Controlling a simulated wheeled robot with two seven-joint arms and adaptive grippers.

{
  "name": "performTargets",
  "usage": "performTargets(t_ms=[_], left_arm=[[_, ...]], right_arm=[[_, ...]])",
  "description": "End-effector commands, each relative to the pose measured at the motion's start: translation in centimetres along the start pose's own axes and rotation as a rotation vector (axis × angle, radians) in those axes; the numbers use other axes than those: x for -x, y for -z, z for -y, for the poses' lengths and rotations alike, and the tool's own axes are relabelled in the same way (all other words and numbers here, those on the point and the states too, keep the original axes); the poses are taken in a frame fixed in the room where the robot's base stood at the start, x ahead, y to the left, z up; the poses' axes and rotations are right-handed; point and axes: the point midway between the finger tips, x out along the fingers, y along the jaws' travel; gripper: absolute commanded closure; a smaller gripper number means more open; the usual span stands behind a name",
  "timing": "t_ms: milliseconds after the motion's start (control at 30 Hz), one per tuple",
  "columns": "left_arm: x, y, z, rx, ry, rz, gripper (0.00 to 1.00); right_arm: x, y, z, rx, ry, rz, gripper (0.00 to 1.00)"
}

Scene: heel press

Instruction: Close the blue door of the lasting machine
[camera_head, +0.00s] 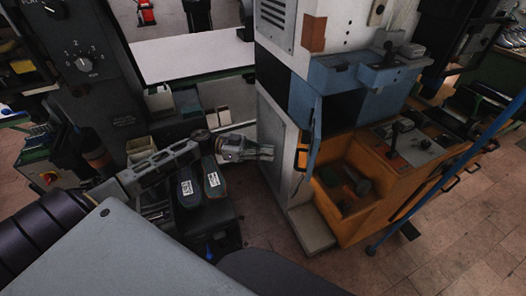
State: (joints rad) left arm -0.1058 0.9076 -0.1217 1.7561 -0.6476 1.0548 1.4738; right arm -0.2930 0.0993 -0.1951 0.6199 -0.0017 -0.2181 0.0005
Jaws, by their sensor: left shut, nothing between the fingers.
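The lasting machine (330,40) stands right of centre, with a white upper body, a blue middle and an orange lower part. Its blue door (315,137) shows as a narrow upright panel, seen nearly edge-on. It stands open at the front left of a dark opening (341,112). My left gripper (268,152) comes in from the left and is shut and empty. In the picture its fingertips overlap the machine's grey side panel (274,126), left of the door; I cannot tell whether they touch it. My right gripper is not in view.
Two dark shoe-like pieces with white labels (187,187) lie on a black stand below my left arm. A dark machine with a dial (84,63) stands at the left. A slanted blue bar (447,172) crosses the right side. Tiled floor (455,235) is clear at the lower right.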

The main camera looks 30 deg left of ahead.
Motion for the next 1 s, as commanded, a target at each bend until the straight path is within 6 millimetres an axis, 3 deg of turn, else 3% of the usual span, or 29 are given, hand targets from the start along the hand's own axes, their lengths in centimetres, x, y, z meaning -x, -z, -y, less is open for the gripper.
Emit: performTargets(t_ms=[600,1000], left_arm=[[-7.6,0.2,0.0,-0.001,0.000,-0.002,1.00],[-10.7,0.0,0.0,0.000,0.001,0.000,1.00]], right_arm=[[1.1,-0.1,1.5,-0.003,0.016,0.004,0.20],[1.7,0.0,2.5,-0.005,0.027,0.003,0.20]])
